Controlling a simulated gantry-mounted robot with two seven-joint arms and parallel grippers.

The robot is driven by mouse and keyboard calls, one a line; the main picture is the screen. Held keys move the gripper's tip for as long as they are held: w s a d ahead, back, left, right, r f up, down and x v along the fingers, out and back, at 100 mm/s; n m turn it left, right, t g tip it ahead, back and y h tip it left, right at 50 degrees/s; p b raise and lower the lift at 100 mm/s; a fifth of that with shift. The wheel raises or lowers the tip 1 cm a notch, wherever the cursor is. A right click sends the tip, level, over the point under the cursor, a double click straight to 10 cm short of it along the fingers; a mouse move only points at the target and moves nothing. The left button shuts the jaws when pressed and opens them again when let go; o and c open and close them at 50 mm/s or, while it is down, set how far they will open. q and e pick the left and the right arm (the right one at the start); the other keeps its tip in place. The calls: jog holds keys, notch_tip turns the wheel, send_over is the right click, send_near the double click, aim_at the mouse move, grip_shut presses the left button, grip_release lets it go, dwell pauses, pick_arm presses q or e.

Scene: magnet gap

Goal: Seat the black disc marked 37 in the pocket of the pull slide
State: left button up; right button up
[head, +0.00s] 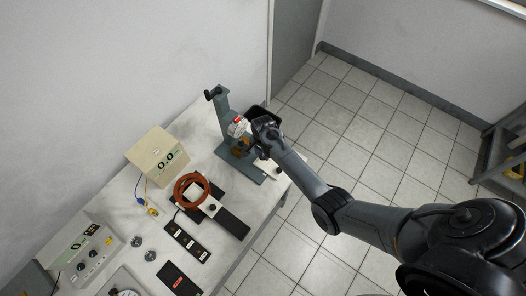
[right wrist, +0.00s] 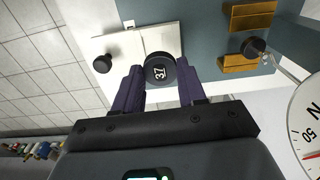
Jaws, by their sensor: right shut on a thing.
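The black disc marked 37 (right wrist: 160,70) is between the purple fingertips of my right gripper (right wrist: 161,82), which is shut on it. The disc's number faces the right wrist camera. A pale plate with a black knob (right wrist: 102,63), apparently the pull slide (right wrist: 125,44), lies beyond the disc; its knob end also shows in the head view (head: 266,166). The disc overlaps the plate's edge in the picture; I cannot tell whether they touch. No pocket can be made out. In the head view my right gripper (head: 264,150) is over the grey-green stand's base. My left gripper is out of view.
The grey-green stand (head: 222,115) carries a round dial (head: 237,127), close beside my gripper; the dial (right wrist: 308,125) and brass-coloured blocks (right wrist: 250,16) show in the wrist view. A copper-coloured coil (head: 193,188), a beige meter box (head: 158,155) and flat black pieces occupy the bench to the left.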

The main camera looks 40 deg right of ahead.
aim_at(263, 162)
notch_tip(263, 162, down, 2)
jog(key=shift+f+b, duration=0.25)
jog(key=shift+b, duration=0.4)
jog(key=shift+f+b, duration=0.9)
jog(key=shift+f, duration=0.45)
jog(key=shift+f, duration=0.2)
jog(key=o, duration=1.2)
jog(key=c, duration=0.5)
